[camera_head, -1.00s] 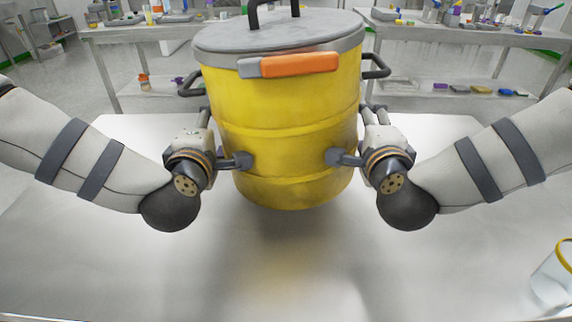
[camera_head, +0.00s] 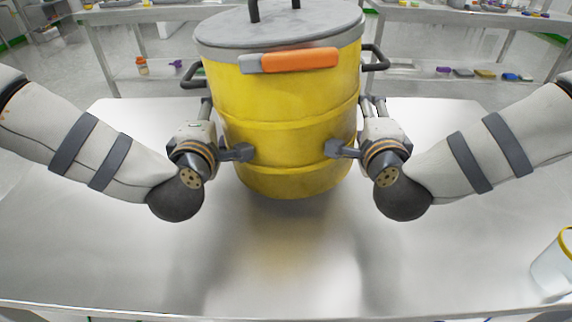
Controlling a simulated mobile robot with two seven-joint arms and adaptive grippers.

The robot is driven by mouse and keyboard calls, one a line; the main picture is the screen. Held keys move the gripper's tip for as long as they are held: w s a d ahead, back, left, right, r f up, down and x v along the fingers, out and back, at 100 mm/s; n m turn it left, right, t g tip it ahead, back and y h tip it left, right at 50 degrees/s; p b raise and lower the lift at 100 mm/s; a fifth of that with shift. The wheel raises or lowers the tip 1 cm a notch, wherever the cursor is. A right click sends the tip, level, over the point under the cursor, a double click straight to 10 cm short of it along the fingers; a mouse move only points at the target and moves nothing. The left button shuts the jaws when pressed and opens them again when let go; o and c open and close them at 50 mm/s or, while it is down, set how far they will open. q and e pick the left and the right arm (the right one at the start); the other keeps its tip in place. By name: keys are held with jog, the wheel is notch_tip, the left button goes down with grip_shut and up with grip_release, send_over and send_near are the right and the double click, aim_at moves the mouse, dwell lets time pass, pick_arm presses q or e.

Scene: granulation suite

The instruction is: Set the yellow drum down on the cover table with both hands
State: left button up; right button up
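The yellow drum (camera_head: 285,115) is upright in the middle of the head view, with a grey lid (camera_head: 280,25), an orange-and-grey clasp (camera_head: 290,61) and dark side handles. It is over the bare metal cover table (camera_head: 110,240). I cannot tell whether its base touches the tabletop. My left gripper (camera_head: 228,127) is against the drum's left side, below the handle, its fingers spread. My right gripper (camera_head: 350,126) is against the right side in the same way. The drum is held between the two grippers; their far fingers are partly hidden.
A clear container with a yellow rim (camera_head: 556,268) stands at the table's right front. The rest of the tabletop looks clear. Behind, benches with shelves (camera_head: 445,18) carry small items, including an orange-capped bottle (camera_head: 142,66).

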jog(key=shift+s+a+f+n+y, duration=0.15)
jog(key=shift+a+f+y, duration=0.05)
jog(key=shift+a+f, duration=0.3)
jog(key=shift+s+a+f+n+y, duration=0.2)
jog(key=shift+a+f, duration=0.2)
jog(key=shift+f, duration=0.15)
pick_arm(q)
jog(key=shift+d+f+h, duration=0.4)
jog(key=o, duration=0.6)
jog(key=shift+a, duration=1.15)
jog(key=shift+o, duration=0.2)
jog(key=shift+s+a, duration=0.1)
jog(key=shift+a, duration=0.2)
pick_arm(e)
jog(key=d, duration=0.4)
jog(key=shift+r, duration=0.15)
pick_arm(q)
jog(key=shift+a+f, duration=0.1)
jog(key=shift+f, duration=0.05)
pick_arm(e)
jog(key=shift+o, duration=0.2)
jog(key=shift+w, duration=0.15)
jog(key=o, duration=0.4)
jog(key=shift+d, duration=0.1)
pick_arm(q)
jog(key=shift+a, duration=0.1)
pick_arm(e)
jog(key=shift+o, duration=0.2)
